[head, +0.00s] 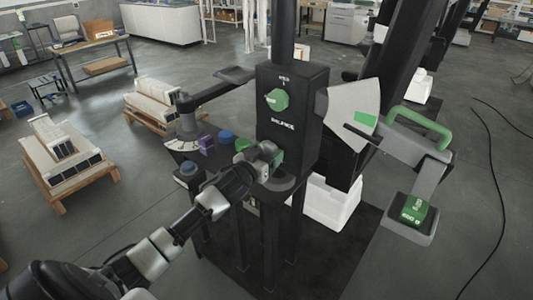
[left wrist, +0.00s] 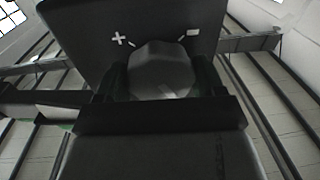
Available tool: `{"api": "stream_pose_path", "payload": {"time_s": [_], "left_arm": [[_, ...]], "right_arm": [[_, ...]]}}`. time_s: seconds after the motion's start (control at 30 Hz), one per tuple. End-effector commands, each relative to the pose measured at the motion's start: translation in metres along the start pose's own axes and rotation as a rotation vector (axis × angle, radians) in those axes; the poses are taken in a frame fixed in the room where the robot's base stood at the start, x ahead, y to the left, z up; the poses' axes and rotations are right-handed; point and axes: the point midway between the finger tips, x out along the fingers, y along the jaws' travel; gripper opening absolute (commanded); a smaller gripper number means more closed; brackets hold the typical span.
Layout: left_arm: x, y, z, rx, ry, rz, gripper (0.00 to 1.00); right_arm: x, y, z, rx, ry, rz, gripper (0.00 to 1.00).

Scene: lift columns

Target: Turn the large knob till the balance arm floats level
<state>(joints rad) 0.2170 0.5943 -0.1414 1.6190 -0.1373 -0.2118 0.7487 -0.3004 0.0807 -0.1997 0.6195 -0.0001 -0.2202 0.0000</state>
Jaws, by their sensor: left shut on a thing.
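A black column box (head: 290,120) with a small green knob (head: 277,99) on its face and the word BALANCE stands in the middle. My left gripper (head: 268,157) is at the box's lower front. In the left wrist view the large knob (left wrist: 160,68), grey and faceted, sits between its two fingers, below plus and minus marks. The gripper is shut on it; its arm hides most of the knob in the head view. The grey balance arm (head: 405,150) slopes down to the right, past a pale scale plate (head: 352,112) with a green mark. My right gripper is out of view.
A green block (head: 414,211) sits on the tray at the arm's end, below a green handle (head: 420,127). Loaded pallets (head: 70,165) stand farther left.

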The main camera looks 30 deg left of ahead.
Motion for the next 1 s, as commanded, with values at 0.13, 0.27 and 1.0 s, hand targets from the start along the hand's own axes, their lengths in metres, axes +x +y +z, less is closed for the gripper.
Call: {"api": "stream_pose_path", "payload": {"time_s": [0.13,0.27,1.0], "left_arm": [[0.0,-0.001,0.001,0.139,0.01,0.001,0.45],[0.0,-0.001,0.001,0.264,0.019,0.003,0.45],[0.0,0.0,0.001,0.908,0.071,0.018,0.45]], "right_arm": [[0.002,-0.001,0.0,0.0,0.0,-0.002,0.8],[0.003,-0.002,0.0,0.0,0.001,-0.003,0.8],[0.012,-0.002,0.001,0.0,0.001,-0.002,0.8]]}}
